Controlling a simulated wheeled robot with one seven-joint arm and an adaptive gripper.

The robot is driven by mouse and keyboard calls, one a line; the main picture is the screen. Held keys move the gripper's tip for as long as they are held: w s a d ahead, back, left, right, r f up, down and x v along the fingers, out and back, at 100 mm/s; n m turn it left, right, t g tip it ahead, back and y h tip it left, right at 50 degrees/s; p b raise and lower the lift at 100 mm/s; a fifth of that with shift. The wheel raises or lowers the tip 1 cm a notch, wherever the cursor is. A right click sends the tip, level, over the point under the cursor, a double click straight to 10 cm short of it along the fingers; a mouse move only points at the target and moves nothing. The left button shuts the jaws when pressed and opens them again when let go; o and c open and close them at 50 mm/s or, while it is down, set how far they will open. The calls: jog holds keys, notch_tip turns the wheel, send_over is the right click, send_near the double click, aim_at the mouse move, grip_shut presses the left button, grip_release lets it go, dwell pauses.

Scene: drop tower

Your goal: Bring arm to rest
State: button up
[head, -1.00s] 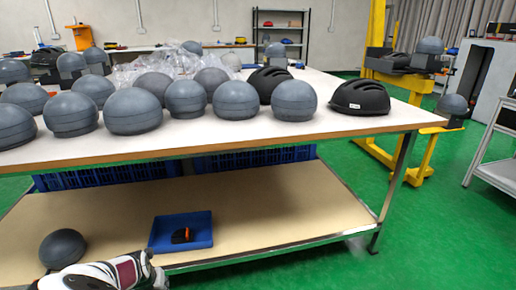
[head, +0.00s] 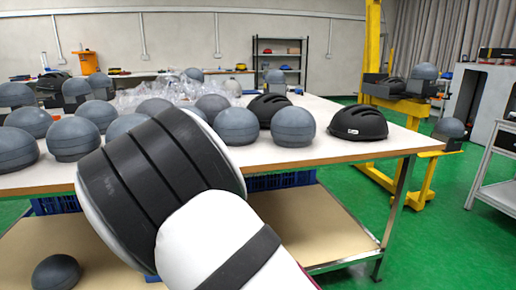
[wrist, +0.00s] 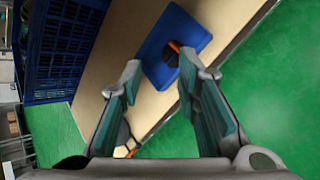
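My gripper (wrist: 160,85) shows in the wrist view with its two fingers spread wide apart and nothing between them. Past the fingertips lies a blue tray (wrist: 185,28) with a small black and orange object (wrist: 172,53) in it, on the table's lower shelf (wrist: 105,45). In the head view my arm rises across the front of the table and hides part of the tabletop and the tray. The gripper itself is not seen in the head view.
Another grey dome (head: 56,272) sits on the lower shelf. A yellow stand (head: 375,170) is at the right. Green floor (head: 440,240) is clear at the front right.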

jog(key=w+d+r+m+t+h, duration=0.1)
jog(key=d+r+m+h, duration=0.1)
jog(key=d+r+m, duration=0.6)
jog(key=w+d+r+m+t+h, duration=0.1)
jog(key=d+r, duration=0.5)
jog(key=d, duration=0.5)
jog(key=s+d+r+m+g+h, duration=0.25)
jog(key=s+d+m, duration=0.2)
jog(key=d, duration=0.45)
jog(key=s+d+r+m+g+h, duration=0.1)
jog(key=s+d+r+m, duration=0.3)
jog(key=s+d, duration=0.3)
jog(key=s+d+r+m+g, duration=0.1)
jog(key=s+d+m+g, duration=0.15)
jog(key=s+d, duration=0.45)
jog(key=s+d+m+g, duration=0.1)
jog(key=s+d+m, duration=0.15)
jog(key=s, duration=0.75)
jog(key=s+a+f+m+g+y, duration=0.1)
jog(key=s+a+m+g+y, duration=0.15)
jog(key=s, duration=0.85)
jog(key=s+a+f+m+g+y, duration=0.1)
jog(key=s+a+m+y, duration=0.15)
jog(key=s, duration=0.95)
notch_tip(320, 180, up, 35)
jog(key=t+p, duration=0.4)
jog(key=p, duration=3)
jog(key=shift+w+d+h, duration=0.2)
jog(key=shift+d+h, duration=0.1)
jog(key=shift+h, duration=0.15)
